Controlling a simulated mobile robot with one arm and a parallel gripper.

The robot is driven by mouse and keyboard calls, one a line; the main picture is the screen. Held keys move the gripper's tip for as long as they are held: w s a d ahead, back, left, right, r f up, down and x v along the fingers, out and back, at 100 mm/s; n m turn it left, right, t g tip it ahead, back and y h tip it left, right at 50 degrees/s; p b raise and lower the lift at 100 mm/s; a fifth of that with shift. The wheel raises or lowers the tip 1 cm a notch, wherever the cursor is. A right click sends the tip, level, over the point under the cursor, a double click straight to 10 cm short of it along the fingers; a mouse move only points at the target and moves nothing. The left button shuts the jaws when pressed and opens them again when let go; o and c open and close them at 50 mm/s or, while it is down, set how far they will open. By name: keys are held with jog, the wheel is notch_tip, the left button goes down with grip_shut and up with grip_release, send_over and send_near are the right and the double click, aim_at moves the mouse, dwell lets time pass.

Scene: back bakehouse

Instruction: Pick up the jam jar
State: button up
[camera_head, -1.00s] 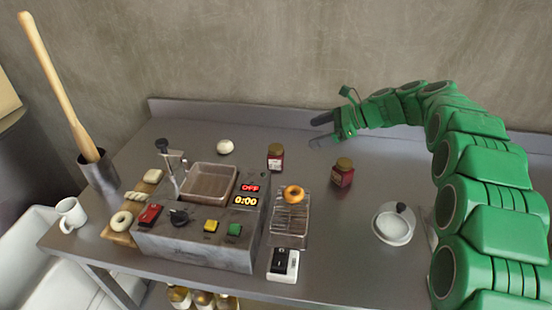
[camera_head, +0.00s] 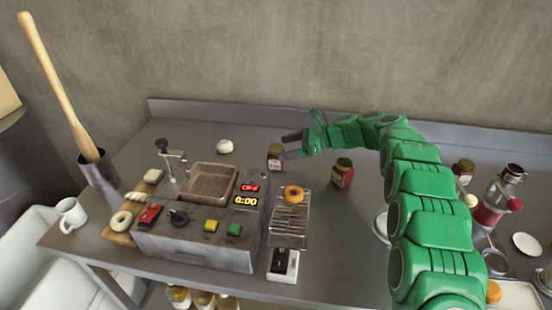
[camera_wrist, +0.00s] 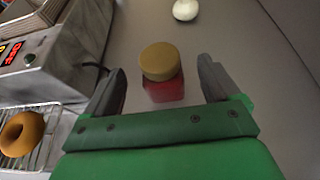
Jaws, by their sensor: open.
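A jam jar (camera_head: 275,156) with red contents and a gold lid stands upright on the metal table, behind and right of the fryer. My gripper (camera_head: 288,146) is open beside it, and one finger partly covers the jar in the head view. In the wrist view the jar (camera_wrist: 163,74) lies between and just ahead of the open fingers of my gripper (camera_wrist: 161,82), with a gap on each side. A second similar jar (camera_head: 342,174) stands to the right, near my arm. A third jar (camera_head: 463,171) stands farther right, behind my arm.
The fryer (camera_head: 195,240) with its basin is at left, close to the gripper's left in the wrist view. A wire rack (camera_head: 289,222) holds a doughnut (camera_head: 294,194).

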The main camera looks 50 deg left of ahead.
aim_at(274, 147)
jog(key=shift+f, duration=0.7)
jog(key=shift+x, duration=2.5)
jog(key=c, duration=1.2)
jog(key=shift+r, duration=0.15)
notch_tip(274, 147, up, 3)
jog(key=shift+r, duration=0.15)
jog(key=shift+s+d+r, duration=0.15)
jog(key=shift+d+r, duration=0.1)
jog(key=shift+d, duration=0.05)
jog(key=shift+s+d+r, duration=1)
jog(key=shift+d+r, duration=0.5)
jog(key=shift+d, duration=0.45)
jog(key=shift+s+d+r, duration=1)
jog(key=shift+d+r, duration=0.5)
jog(key=shift+d, duration=0.5)
jog(key=shift+s+d+r, duration=1)
jog(key=shift+d+r, duration=0.5)
jog(key=shift+d, duration=0.45)
